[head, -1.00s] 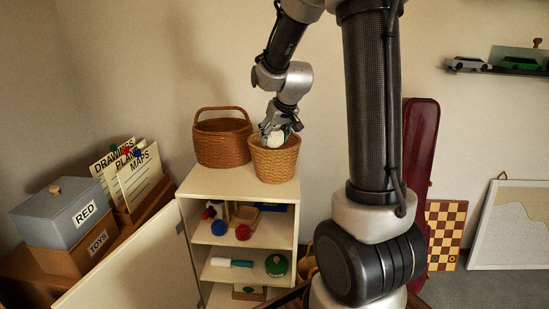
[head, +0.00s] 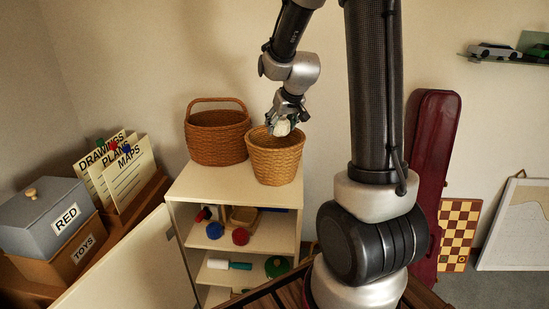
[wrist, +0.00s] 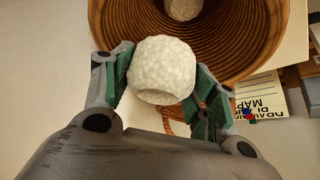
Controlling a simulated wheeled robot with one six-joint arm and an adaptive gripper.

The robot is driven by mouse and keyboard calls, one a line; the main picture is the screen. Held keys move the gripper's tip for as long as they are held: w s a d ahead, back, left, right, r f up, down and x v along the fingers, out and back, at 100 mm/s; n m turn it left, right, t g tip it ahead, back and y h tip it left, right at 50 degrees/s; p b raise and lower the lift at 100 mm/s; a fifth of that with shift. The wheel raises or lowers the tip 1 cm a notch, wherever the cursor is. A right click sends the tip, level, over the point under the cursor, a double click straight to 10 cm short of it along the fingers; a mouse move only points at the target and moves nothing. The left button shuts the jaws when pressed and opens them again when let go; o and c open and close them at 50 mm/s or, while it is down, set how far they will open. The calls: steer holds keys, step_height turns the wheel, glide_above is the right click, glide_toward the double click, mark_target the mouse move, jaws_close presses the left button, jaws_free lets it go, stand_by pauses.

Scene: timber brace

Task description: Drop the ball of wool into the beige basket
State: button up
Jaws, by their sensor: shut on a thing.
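The ball of wool (wrist: 162,70), white and nubbly, is between the fingers of my gripper (wrist: 160,85), which is shut on it in the wrist view. In the head view my gripper (head: 287,116) and the ball (head: 282,127) are over the back rim of the beige basket (head: 275,161), a woven basket at the right of the cabinet top. The wrist view looks into the basket (wrist: 245,40), where another white round thing (wrist: 183,8) lies, partly cut off by the frame. The basket's inside is hidden in the head view.
A darker brown basket (head: 217,140) with a tall handle stands close to the left on the cabinet top (head: 215,188). Shelves below hold small toys. Labelled boxes (head: 48,218) and cards (head: 125,172) are at the left.

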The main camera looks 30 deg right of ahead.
steer(key=shift+f, duration=1.15)
steer(key=o, duration=1.1)
steer(key=v, duration=1.2)
